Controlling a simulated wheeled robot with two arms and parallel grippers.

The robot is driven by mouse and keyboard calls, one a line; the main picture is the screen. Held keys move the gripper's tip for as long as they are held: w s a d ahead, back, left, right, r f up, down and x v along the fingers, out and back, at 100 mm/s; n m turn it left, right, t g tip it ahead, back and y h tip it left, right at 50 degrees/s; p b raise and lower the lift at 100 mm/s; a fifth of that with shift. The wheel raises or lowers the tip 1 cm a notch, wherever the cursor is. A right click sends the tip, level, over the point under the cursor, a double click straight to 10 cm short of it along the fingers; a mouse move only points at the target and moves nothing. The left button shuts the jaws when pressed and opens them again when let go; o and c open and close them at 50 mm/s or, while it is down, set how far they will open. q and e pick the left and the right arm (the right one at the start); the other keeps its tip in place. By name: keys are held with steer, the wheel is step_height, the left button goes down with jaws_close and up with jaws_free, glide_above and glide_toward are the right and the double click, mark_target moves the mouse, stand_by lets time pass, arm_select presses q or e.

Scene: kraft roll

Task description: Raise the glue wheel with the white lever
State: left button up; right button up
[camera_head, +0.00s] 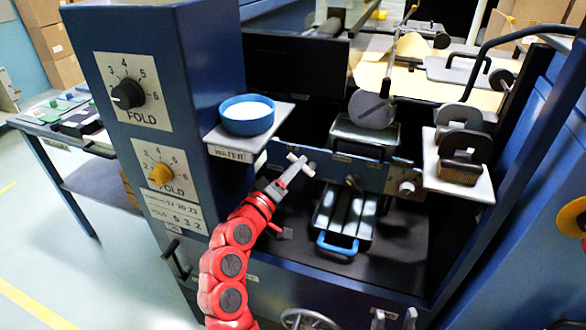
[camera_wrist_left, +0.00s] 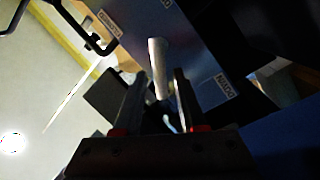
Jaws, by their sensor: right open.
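The white lever (camera_head: 297,160) stands out from the blue crossbar below the water shelf. In the left wrist view the lever (camera_wrist_left: 158,62) is a pale rod at the fingertips, in line with the gap between them. My left gripper (camera_head: 286,182) is at the lever, its two fingers (camera_wrist_left: 160,80) apart on either side of the rod's near end. I see dark gaps beside the rod, so the fingers look open. A grey disc (camera_head: 371,109), probably the glue wheel, stands above a dark tray behind the crossbar. My right gripper is out of view.
A blue water bowl (camera_head: 247,118) stands on a shelf just above my left gripper. The blue control column (camera_head: 160,70) with dials is left of it. A blue-handled tray (camera_head: 342,215) lies below the crossbar. The wrist view shows a "DOWN" label (camera_wrist_left: 217,86).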

arm_select(q)
steer(key=shift+o, duration=0.4)
steer(key=p+v, duration=0.6)
steer(key=v, duration=1.1)
steer(key=shift+s, duration=0.2)
steer(key=shift+a+f, duration=0.1)
steer(key=shift+a, duration=0.05)
